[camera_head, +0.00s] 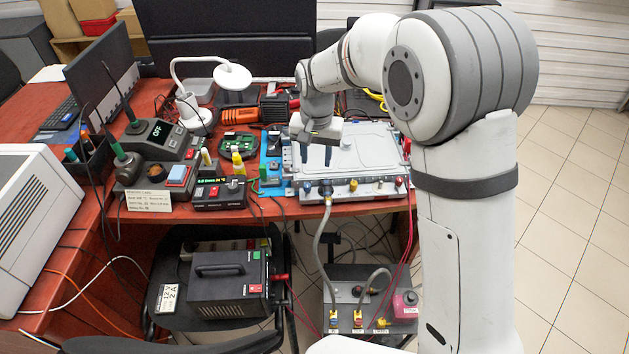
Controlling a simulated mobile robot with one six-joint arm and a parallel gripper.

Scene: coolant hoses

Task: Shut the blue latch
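My gripper (316,154) points down above the front left part of a flat grey metal unit (362,150) on the red-brown table. Its two dark blue fingertips stand apart with nothing visible between them. A row of fittings runs along the unit's front edge.
A yellow fitting (353,185) and a red-and-blue fitting (400,184) sit further right on the front edge. Red cables hang at the right.

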